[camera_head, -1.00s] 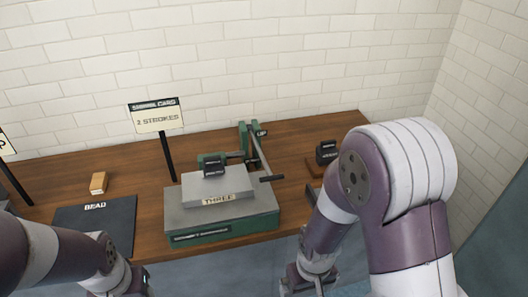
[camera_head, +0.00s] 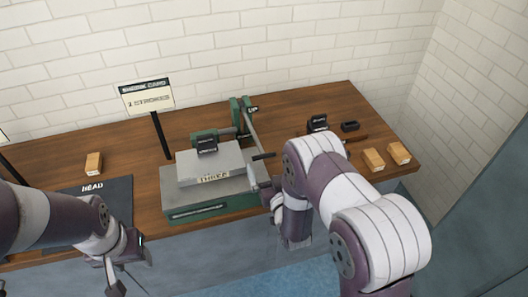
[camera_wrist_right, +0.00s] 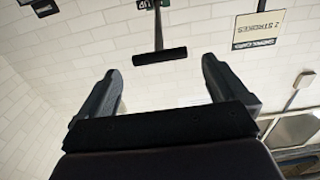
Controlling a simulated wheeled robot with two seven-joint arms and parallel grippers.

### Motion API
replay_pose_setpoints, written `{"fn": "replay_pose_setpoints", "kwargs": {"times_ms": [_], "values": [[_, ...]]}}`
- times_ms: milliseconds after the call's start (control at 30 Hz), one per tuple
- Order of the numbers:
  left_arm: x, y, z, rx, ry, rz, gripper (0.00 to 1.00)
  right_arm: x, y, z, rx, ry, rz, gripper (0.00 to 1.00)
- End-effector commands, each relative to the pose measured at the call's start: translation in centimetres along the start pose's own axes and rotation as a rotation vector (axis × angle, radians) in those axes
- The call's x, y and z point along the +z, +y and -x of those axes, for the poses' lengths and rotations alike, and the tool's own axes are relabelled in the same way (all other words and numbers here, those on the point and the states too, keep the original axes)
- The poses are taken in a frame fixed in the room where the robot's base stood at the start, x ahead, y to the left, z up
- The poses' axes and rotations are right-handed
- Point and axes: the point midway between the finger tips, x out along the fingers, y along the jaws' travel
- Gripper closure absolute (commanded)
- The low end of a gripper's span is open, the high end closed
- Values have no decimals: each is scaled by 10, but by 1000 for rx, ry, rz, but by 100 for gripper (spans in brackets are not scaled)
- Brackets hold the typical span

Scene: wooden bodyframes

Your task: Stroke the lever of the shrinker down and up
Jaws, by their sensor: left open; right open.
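The shrinker is a green and grey machine (camera_head: 200,212) on the wooden bench, with a plate marked THREE. Its lever (camera_head: 252,132) slopes from a green upright by the UP tag down to a black grip (camera_head: 264,156). My right gripper (camera_head: 264,188) is open and empty, just in front of and below that grip, partly hidden by my wrist. In the right wrist view the black grip (camera_wrist_right: 160,57) lies crosswise ahead of the open fingers (camera_wrist_right: 164,82), apart from them. My left gripper (camera_head: 122,268) is open and empty by the bench's front edge.
A sign reading 2 STROKES (camera_head: 148,97) stands behind the machine on a black post. Two wooden blocks (camera_head: 385,157) and black items (camera_head: 318,123) are on the right.

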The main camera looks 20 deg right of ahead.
Motion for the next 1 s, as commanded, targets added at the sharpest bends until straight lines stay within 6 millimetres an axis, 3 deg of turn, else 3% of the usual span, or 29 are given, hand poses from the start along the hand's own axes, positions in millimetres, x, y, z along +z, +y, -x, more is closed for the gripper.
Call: {"fn": "replay_pose_setpoints", "kwargs": {"times_ms": [100,233,567,667,800,833,1000], "values": [[-1,0,8,0,0,0,49,-2,0,-26,0,1,0,0],[-1,0,10,0,0,0,49,0,0,-44,-1,-2,1,0],[-1,0,10,0,0,0,49,1,0,-52,-1,-3,0,0],[-1,0,10,0,0,0,49,1,0,-52,-1,-2,0,26],[-1,0,10,0,0,0,49,1,0,-51,-1,-2,0,72],[-1,0,10,0,0,0,49,0,0,-51,-1,-2,0,76],[-2,0,17,0,0,0,49,-7,0,-52,-1,-14,0,76]]}}
